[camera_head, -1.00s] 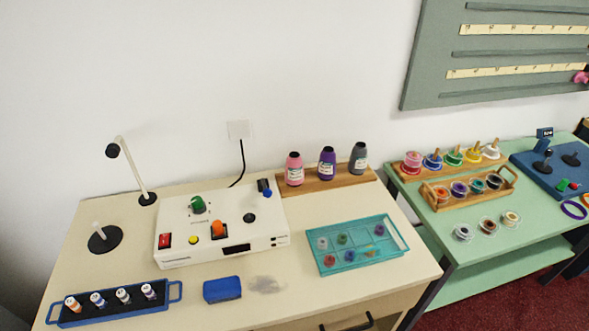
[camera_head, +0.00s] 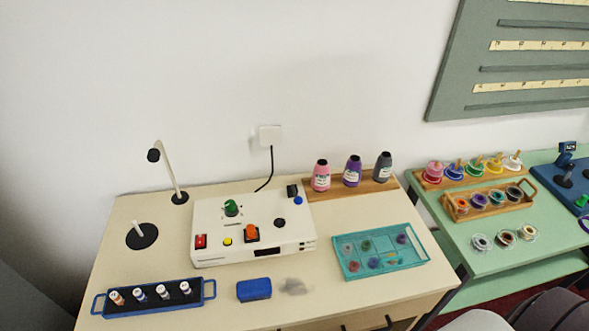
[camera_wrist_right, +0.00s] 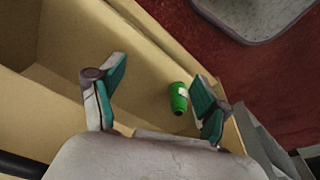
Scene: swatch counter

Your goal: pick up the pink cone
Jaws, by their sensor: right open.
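The pink cone (camera_head: 321,176) stands upright on the wooden stand (camera_head: 350,189) at the back right of the cream table, in the head view. It has a dark top and a pale label. A purple cone (camera_head: 353,171) and a grey cone (camera_head: 382,167) stand to its right on the same stand. My right gripper (camera_wrist_right: 158,84) shows in the right wrist view, open, above a tan box-like space that looks like an open drawer. A green cone-like item (camera_wrist_right: 178,97) shows between its fingers, nearer the right one. The pink cone is not in that view. My left gripper is not in view.
A white control box (camera_head: 265,238), a teal tray (camera_head: 381,262), a blue block (camera_head: 254,289) and a blue vial rack (camera_head: 155,305) occupy the cream table. A lamp-like rod (camera_head: 168,174) stands back left. A green table (camera_head: 468,225) with spools adjoins at right.

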